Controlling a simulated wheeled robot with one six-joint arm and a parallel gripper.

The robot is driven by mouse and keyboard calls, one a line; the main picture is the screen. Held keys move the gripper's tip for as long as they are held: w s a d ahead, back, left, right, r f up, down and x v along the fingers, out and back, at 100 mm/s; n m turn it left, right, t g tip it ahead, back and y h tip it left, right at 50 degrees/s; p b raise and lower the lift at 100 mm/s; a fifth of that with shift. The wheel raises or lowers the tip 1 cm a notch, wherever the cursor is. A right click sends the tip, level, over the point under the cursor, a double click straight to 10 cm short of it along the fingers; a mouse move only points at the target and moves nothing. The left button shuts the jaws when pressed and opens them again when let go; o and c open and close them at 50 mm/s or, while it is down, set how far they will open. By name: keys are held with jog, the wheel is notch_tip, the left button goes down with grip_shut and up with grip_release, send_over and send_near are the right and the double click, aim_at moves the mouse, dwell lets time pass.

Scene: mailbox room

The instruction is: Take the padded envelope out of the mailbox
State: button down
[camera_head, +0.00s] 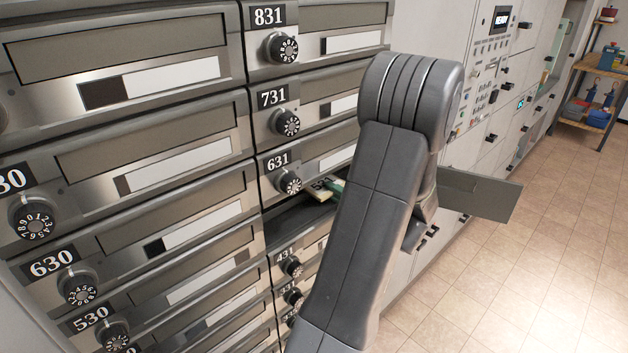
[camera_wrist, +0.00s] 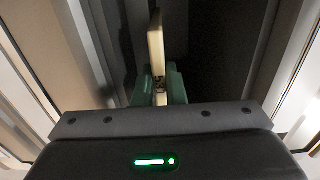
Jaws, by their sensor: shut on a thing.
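An open mailbox compartment (camera_head: 290,222) shows as a dark slot below box 631 and above box 431. Its grey door (camera_head: 482,196) stands swung out to the right. The padded envelope (camera_wrist: 156,52) is a thin cream piece seen on edge in the wrist view. My gripper (camera_wrist: 160,86) has green fingers, one on each side of the envelope, and is shut on it. In the head view a small cream part of the envelope (camera_head: 319,193) shows at the compartment mouth, beside a green finger. My arm hides most of the gripper and part of the opening.
Closed mailboxes with dials, such as 731 (camera_head: 285,122) and 630 (camera_head: 78,287), surround the opening. Dark compartment walls stand close around my gripper in the wrist view. The tiled floor (camera_head: 540,260) is clear at right. A wooden shelf (camera_head: 585,115) stands far back.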

jog(key=shift+r+b, duration=0.25)
jog(key=shift+b, duration=0.1)
jog(key=b+v, duration=0.4)
jog(key=v, duration=1.5)
